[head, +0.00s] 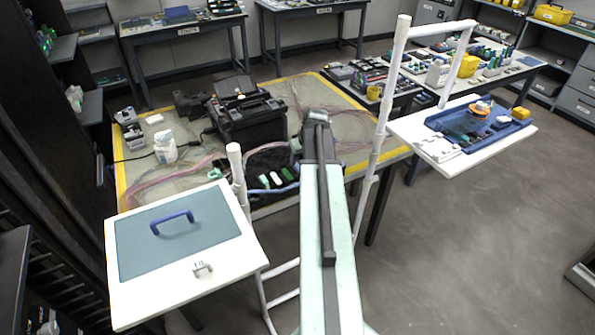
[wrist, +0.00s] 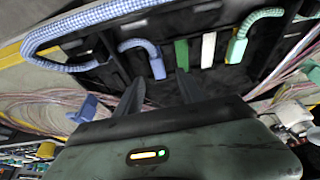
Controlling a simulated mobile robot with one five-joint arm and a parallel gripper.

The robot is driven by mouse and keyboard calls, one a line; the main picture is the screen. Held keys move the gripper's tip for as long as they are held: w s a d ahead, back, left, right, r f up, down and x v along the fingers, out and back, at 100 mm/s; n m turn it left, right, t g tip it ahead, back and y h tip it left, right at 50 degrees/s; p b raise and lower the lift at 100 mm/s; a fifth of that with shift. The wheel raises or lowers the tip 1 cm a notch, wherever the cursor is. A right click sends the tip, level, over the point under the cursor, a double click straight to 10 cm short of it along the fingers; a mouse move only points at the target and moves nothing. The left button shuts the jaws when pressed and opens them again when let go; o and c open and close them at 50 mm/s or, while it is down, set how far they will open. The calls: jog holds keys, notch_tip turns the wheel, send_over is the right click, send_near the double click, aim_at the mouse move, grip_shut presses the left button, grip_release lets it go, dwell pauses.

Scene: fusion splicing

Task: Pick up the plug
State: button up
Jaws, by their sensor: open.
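A blue plug (wrist: 157,65) on a curved blue cable sits in a black holder (wrist: 262,62) in the wrist view. To its right are a green piece (wrist: 181,53), a white piece (wrist: 208,50) and a green plug (wrist: 236,49) on a green cable. I cannot tell which plug the task means. My gripper (wrist: 160,77) is open, its two dark fingers pointing at the holder. The blue plug's lower end shows between the fingertips; I see no grip on it. In the head view my arm hides the gripper's fingers and part of the holder.
A black splicing machine (head: 247,118) stands on the yellow-edged table (head: 187,182), with loose fibre bundles around it. A white bottle (head: 165,147) stands at its left. A white board with a blue handle (head: 172,221) is front left; a blue tray (head: 478,122) is at right.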

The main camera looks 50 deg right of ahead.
aim_at(298, 166)
jog(key=b+x, duration=0.4)
jog(key=x, duration=0.1)
jog(key=shift+s+d+f, duration=0.1)
jog(key=shift+d+f, duration=0.05)
jog(key=shift+r, duration=0.2)
grip_shut()
notch_tip(298, 166, up, 10)
jog(key=p, duration=1)
